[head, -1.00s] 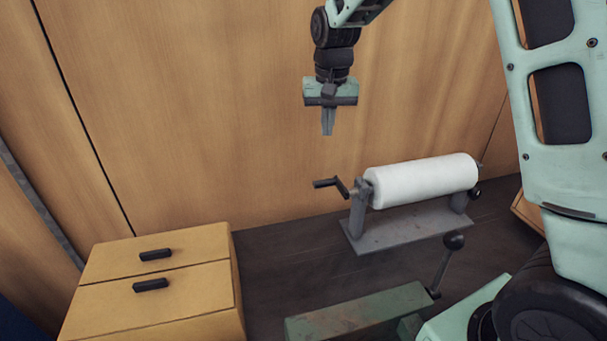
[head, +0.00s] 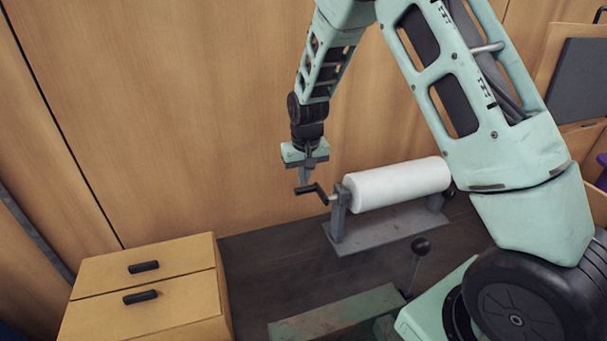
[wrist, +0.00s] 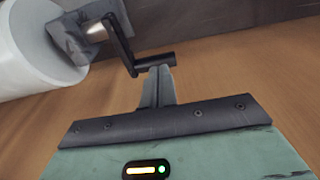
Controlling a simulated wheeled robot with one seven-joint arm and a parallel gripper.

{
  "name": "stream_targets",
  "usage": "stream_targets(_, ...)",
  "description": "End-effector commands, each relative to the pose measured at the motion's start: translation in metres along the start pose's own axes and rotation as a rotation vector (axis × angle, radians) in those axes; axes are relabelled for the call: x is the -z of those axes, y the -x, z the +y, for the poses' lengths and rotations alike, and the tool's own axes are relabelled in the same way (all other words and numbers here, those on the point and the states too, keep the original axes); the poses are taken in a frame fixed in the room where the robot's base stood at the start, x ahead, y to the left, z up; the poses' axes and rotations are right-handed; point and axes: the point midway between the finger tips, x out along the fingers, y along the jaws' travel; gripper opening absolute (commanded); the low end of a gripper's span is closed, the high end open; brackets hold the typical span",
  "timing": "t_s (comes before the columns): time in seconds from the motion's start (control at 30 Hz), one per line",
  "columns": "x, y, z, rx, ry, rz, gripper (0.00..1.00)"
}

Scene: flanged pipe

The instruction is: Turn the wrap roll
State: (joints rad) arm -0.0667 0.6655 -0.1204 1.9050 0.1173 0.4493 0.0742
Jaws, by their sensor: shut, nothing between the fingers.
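The white wrap roll (head: 398,185) lies horizontally on a grey metal stand (head: 385,229). A dark crank handle (head: 312,190) sticks out at the stand's left end. My gripper (head: 304,181) points down at the crank's grip, with its fingers shut together and nothing held. In the wrist view the fingertips (wrist: 160,70) come up to the crank's grip (wrist: 156,62), at or very near contact; I cannot tell if they touch. The roll's end (wrist: 35,45) shows at the upper left of that view.
A wooden drawer unit (head: 145,290) with dark handles stands at the lower left. A worn green metal block (head: 335,314) and a black-knobbed lever (head: 420,246) are in front of the stand. A wooden wall (head: 150,110) rises behind. Dark surface (head: 265,260) is clear left of the stand.

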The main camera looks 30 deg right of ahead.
Motion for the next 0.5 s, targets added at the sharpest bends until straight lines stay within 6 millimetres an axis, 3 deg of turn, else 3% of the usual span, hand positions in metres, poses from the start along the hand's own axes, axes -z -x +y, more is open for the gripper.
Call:
stream_targets(0.2, 0.0002, -0.0111, 0.0001, 0.0, 0.0, 0.0, 0.0)
stream_targets(0.5, 0.0003, -0.0122, -0.0001, 0.0, 0.0, 0.001, 0.0)
